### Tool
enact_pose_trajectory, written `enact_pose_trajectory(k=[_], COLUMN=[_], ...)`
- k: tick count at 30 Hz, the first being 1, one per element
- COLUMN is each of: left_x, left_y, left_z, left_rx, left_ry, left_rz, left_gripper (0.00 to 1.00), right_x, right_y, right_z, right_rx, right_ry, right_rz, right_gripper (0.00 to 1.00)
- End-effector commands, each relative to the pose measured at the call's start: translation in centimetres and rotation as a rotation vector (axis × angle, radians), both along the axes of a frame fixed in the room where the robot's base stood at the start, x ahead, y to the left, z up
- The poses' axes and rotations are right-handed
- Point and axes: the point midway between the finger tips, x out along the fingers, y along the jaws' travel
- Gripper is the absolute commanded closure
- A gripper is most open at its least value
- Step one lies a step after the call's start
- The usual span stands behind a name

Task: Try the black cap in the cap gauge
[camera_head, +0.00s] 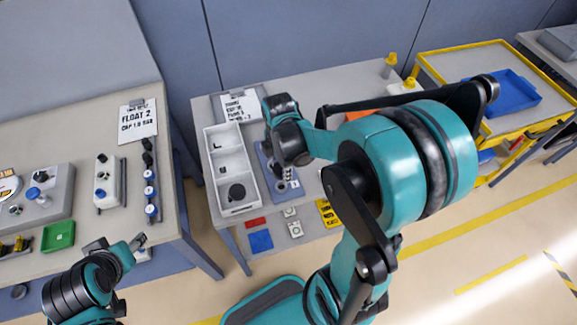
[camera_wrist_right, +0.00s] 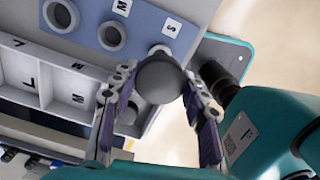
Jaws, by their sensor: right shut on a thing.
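The cap gauge is a blue plate (camera_head: 264,160) on the middle table, partly hidden by my right arm. In the right wrist view its plate (camera_wrist_right: 142,18) shows round grey seats, with labels M and S. My right gripper (camera_wrist_right: 160,85) is shut on the dark, rounded black cap (camera_wrist_right: 160,78). The cap is at the seat beside the S label and covers part of it; I cannot tell whether they touch. In the head view my right gripper (camera_head: 286,172) is over the gauge. My left gripper (camera_head: 138,241) is low at the left, apart from the gauge; its jaw opening is unclear.
A white compartment tray (camera_head: 212,146) stands left of the gauge, with a dark round part (camera_head: 236,192) in its near compartment. A sign (camera_head: 241,106) stands behind. A red block (camera_head: 256,223) and a blue pad (camera_head: 261,240) lie nearby. The left bench (camera_head: 80,100) holds fixtures and a green tray (camera_head: 58,236).

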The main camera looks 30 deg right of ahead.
Motion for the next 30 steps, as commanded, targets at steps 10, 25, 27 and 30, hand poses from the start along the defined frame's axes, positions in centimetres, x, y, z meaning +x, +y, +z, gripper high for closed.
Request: enact_pose_trajectory(k=[10, 25, 27, 30], left_x=[0.0, 0.0, 0.0, 0.0], left_y=[0.0, 0.0, 0.0, 0.0], left_z=[0.0, -2.2, -2.8, -3.7], left_rx=[0.000, 0.000, 0.000, 0.000], left_ry=[0.000, 0.000, 0.000, 0.000], left_rz=[0.000, 0.000, 0.000, 0.000], left_gripper=[0.47, 0.47, 0.47, 0.47], right_x=[0.1, 0.1, 0.1, 0.1], right_y=[0.3, 0.2, 0.2, 0.2], right_z=[-0.1, -2.4, -3.1, -4.1], right_rx=[0.000, 0.000, 0.000, 0.000], right_ry=[0.000, 0.000, 0.000, 0.000], right_rz=[0.009, 0.008, 0.008, 0.008], right_gripper=[0.75, 0.75, 0.75, 0.75])
